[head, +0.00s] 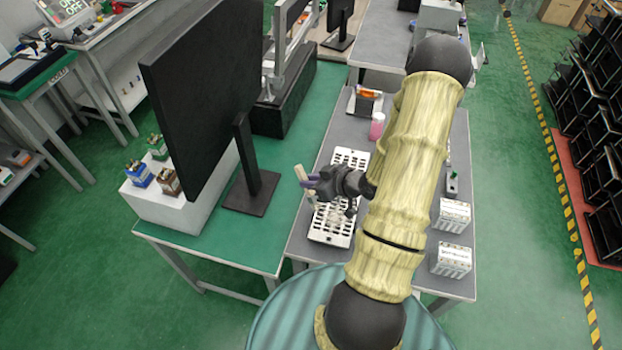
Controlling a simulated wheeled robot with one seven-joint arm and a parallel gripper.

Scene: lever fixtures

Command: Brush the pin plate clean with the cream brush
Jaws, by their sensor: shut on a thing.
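The pin plate (333,232) is a long white plate with rows of dark holes or pins on the grey table. Its far end shows beyond my gripper; its middle is partly hidden under my gripper and wrist. My gripper (314,181) is dark with purplish fingers and points left, over the plate's left edge. It is shut on a cream piece, which looks like the cream brush (301,174). The brush's bristles are too small to make out, and I cannot tell whether it touches the plate.
Two white boxes (452,259) stand at the table's right front. A pink bottle (377,126) and an orange-topped item (368,93) are at the back. A black monitor (195,100) stands on the green table at left. My arm hides part of the grey table.

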